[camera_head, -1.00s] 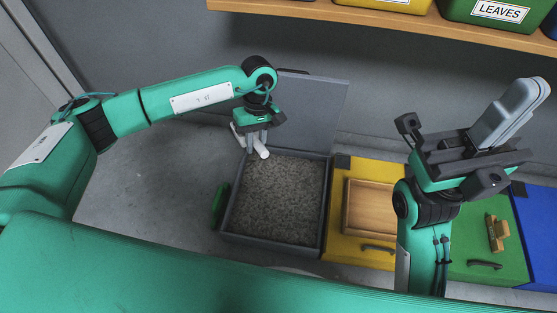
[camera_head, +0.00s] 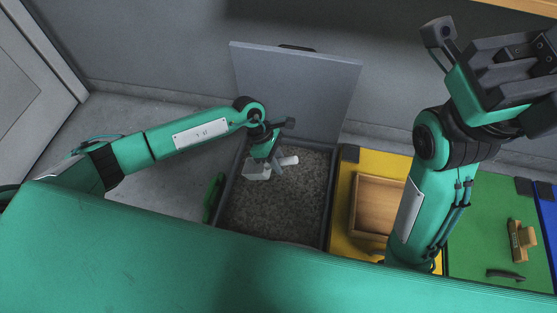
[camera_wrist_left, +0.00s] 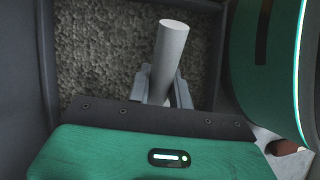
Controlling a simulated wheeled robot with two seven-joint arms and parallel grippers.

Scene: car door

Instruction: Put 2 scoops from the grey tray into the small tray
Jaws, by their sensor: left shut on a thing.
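The grey tray (camera_head: 331,205) is an open grey bin filled with grey-brown granules (camera_head: 275,205), its lid (camera_head: 300,85) raised at the back. My left gripper (camera_head: 277,163) is over the bin's far left part, shut on a white scoop (camera_head: 257,173). The scoop's round pale handle (camera_wrist_left: 171,55) stands between the grey fingers in the left wrist view. Whether the scoop holds granules is not clear. The small tray (camera_head: 378,205) is wooden, shows no granules and sits on a yellow bin. My right gripper (camera_head: 505,70) is raised at the upper right, its fingertips cut off.
The yellow bin (camera_head: 347,235) stands right of the grey one. A green bin (camera_head: 470,230) with a wooden brush-like object (camera_head: 521,240) on its lid is farther right, then a blue bin (camera_head: 547,215). A wall is behind. Bare floor (camera_head: 165,190) lies left.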

